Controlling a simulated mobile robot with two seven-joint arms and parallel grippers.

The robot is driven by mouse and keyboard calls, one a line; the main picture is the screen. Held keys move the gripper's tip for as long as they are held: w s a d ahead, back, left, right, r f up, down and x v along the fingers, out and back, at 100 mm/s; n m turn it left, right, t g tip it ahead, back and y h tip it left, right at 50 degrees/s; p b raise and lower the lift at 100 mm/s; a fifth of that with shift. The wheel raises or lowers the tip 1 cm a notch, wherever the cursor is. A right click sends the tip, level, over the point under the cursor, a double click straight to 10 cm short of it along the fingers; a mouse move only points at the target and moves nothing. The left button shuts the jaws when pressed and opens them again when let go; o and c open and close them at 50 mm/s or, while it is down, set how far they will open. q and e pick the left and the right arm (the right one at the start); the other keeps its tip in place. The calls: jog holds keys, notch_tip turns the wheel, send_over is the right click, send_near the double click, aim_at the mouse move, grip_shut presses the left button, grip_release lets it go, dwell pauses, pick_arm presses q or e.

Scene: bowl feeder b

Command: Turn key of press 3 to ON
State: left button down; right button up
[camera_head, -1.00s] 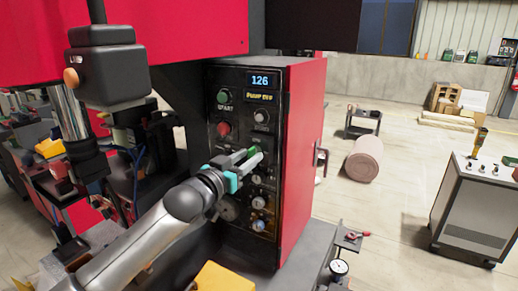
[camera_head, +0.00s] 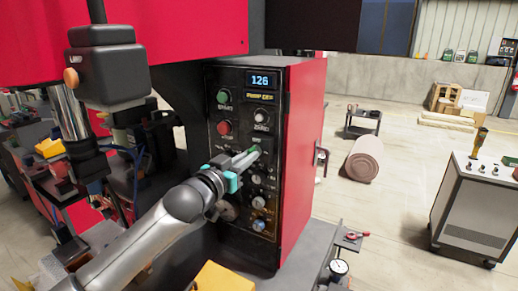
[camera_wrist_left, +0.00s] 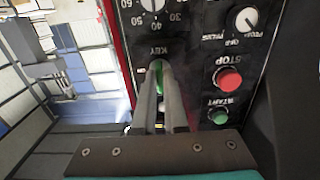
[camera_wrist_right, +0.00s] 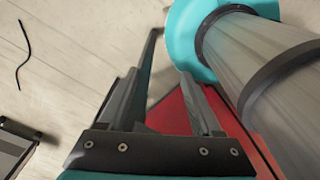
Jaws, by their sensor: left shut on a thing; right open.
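The press's dark control panel (camera_head: 227,88) carries a display reading 126 and a smaller yellow readout beneath it. The green key (camera_wrist_left: 157,80) sits under the KEY label in the left wrist view, between my left fingers. My left gripper (camera_head: 253,153) reaches the panel from the left and is shut on the key, whose green part shows at the fingertips in the head view. The fingers hide most of the key, so I cannot tell which position it is in. My right gripper (camera_wrist_right: 172,95) is open and empty in its wrist view, away from the key.
A green START button (camera_head: 223,97), a red STOP button (camera_head: 224,127) and a knob (camera_head: 260,117) are close above the key. More knobs (camera_head: 258,201) run below it. The red cabinet side (camera_head: 300,160) is right of the panel.

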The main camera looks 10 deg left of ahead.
pick_arm(q)
jog(key=shift+m+p, duration=0.85)
jog(key=shift+m, duration=1.75)
jog(key=shift+m+p, duration=0.8)
jog(key=shift+m, duration=1.7)
